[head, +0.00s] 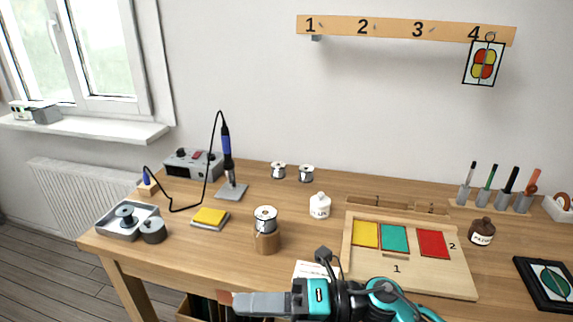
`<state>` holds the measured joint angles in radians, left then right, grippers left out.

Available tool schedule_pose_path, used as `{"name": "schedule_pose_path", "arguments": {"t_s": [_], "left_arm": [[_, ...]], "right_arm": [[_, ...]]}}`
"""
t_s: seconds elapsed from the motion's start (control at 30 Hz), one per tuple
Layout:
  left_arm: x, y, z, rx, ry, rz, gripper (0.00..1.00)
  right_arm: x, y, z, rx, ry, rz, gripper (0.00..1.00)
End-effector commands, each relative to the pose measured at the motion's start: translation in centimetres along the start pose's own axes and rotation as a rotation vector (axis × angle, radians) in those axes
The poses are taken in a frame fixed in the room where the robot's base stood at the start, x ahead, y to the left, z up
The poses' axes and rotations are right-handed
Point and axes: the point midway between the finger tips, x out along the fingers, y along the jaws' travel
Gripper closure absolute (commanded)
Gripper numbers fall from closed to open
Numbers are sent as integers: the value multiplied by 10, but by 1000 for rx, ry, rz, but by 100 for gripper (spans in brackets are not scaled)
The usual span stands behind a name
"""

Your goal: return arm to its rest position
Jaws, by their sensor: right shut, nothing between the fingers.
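My right arm comes in along the bottom edge, teal and black, in front of the table. My right gripper (228,299) points left, its fingers together with nothing in them. It is near the front edge of the wooden table (180,262), and no object touches its tips. Part of a white paper (309,270) shows behind my arm, the rest hidden. My left gripper is not in view.
A wooden board (440,280) with yellow, green and red tiles lies just behind my arm. A grey tray (121,231) is at the left, a soldering station (190,163) at the back.

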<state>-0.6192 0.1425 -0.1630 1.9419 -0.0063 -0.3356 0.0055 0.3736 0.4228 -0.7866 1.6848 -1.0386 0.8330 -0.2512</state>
Motion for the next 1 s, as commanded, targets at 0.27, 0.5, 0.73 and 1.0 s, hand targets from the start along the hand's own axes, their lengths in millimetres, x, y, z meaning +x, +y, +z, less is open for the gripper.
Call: {"name": "schedule_pose_path", "arguments": {"t_s": [0.27, 0.5, 0.73, 1.0], "left_arm": [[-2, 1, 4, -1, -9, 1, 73], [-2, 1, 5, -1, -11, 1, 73], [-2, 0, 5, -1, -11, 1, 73], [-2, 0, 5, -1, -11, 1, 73]], "right_arm": [[-68, -28, 37, 720, -751, 288, 100], [-174, -122, -28, 1385, -1346, 391, 100], [-224, -168, -116, 1774, -1664, 411, 100], [-232, -175, -138, 1858, -1729, 413, 100]]}}
